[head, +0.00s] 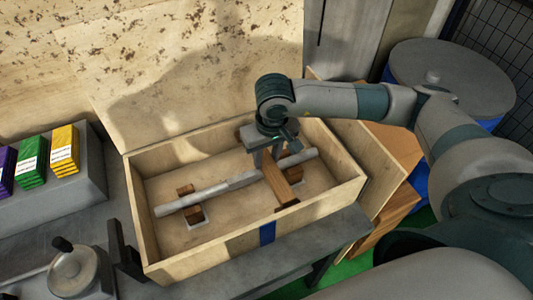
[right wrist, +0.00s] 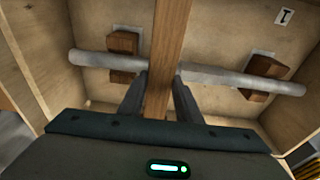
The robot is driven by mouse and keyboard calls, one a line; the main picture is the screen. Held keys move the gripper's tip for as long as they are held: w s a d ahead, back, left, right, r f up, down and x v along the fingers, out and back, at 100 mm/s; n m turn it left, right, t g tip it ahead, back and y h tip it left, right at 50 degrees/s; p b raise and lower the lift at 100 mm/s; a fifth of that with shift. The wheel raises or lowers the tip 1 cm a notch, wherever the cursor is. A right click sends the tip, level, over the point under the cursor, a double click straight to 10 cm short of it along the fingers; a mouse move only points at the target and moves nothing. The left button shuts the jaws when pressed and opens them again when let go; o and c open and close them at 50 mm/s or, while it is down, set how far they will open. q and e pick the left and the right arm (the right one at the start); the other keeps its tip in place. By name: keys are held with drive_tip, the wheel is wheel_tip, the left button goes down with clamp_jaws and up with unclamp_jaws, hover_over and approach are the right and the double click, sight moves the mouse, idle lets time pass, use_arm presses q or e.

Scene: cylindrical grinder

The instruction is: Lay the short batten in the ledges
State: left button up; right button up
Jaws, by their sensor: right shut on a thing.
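The short batten (head: 279,182) is a brown wooden bar. It lies across and above a grey shaft (head: 215,189) inside an open wooden box (head: 158,247). My right gripper (head: 268,156) reaches down into the box and is shut on the batten; in the right wrist view its fingers (right wrist: 160,98) stand on either side of the batten (right wrist: 167,45). In the head view the batten's near end is at a dark brown piece (head: 288,205), perhaps a ledge, at the front wall. I cannot tell whether it is seated. The far end is hidden by my gripper. My left gripper is not in view.
The shaft rests on wooden blocks (head: 193,213). The box's lid (head: 200,70) stands open behind. Yellow, green and purple packs (head: 65,150) sit on a grey block at left, and a handwheel (head: 75,270) is at front left. A grey-topped drum (head: 450,75) stands at right.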

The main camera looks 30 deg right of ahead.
sight(269, 164)
use_arm(q)
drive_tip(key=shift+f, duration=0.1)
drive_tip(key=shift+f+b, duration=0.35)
drive_tip(key=shift+b, duration=0.1)
use_arm(e)
drive_tip(key=shift+f, duration=0.3)
drive_tip(key=o, duration=1.2)
drive_tip(key=shift+c, duration=0.2)
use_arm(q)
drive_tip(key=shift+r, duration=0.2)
use_arm(e)
drive_tip(key=shift+r, duration=0.15)
drive_tip(key=shift+r+p, duration=0.3)
drive_tip(key=shift+p, duration=0.2)
use_arm(q)
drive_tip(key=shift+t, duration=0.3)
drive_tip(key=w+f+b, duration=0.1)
drive_tip(key=b, duration=0.1)
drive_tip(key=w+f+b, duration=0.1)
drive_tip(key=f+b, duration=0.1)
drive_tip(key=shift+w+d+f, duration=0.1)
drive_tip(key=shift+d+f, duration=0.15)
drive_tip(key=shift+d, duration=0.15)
use_arm(e)
wheel_tip(269, 164, up, 12)
drive_tip(key=s, duration=0.1)
drive_tip(key=shift+s+f, duration=0.2)
drive_tip(key=shift+s, duration=0.2)
